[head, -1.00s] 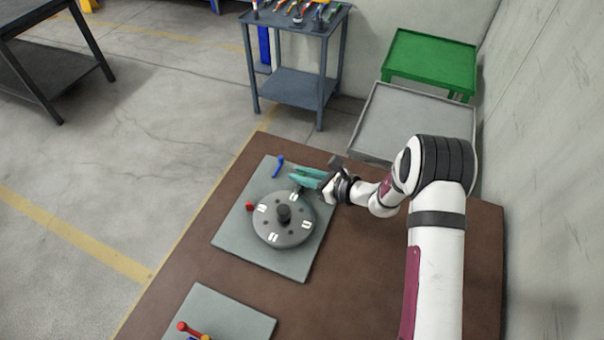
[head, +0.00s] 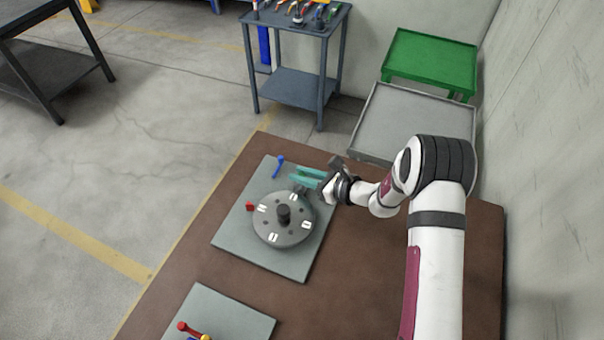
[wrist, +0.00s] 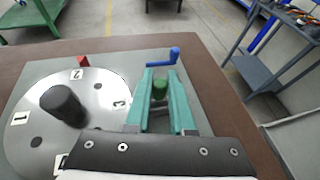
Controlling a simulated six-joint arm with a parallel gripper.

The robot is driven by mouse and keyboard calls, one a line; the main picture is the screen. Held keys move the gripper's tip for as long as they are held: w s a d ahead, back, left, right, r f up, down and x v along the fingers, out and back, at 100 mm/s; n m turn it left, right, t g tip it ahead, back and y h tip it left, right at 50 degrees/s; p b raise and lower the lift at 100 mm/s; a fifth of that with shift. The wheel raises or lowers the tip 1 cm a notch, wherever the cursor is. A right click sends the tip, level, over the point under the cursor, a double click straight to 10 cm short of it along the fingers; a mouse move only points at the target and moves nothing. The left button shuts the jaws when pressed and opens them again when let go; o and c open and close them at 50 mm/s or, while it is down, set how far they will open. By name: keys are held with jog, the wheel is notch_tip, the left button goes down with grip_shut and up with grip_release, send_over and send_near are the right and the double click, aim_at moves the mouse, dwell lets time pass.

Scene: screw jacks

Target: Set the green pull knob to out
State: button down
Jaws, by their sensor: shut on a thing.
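The green pull knob (wrist: 159,88) stands on the grey plate (wrist: 206,82), beside the numbered dial. My gripper (wrist: 160,76) has two teal fingers, one on each side of the knob, and is shut on it. In the head view my gripper (head: 292,175) is over the plate's upper right part, and the knob cannot be made out there. How far the knob is drawn out cannot be told.
A round metal dial (head: 269,233) with a dark central knob (head: 284,213) and number labels lies close beside. A blue crank handle (head: 280,160) stands just beyond the fingertips. A small red block (head: 250,206) is at the dial's edge. Another plate (head: 240,315) lies nearer.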

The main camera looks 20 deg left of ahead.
jog(key=shift+w, duration=1.3)
jog(key=c, duration=0.8)
grip_release()
jog(key=shift+o, duration=0.2)
jog(key=v, duration=1.5)
jog(key=shift+s+d, duration=0.2)
jog(key=shift+d, duration=0.15)
jog(key=shift+r, duration=0.2)
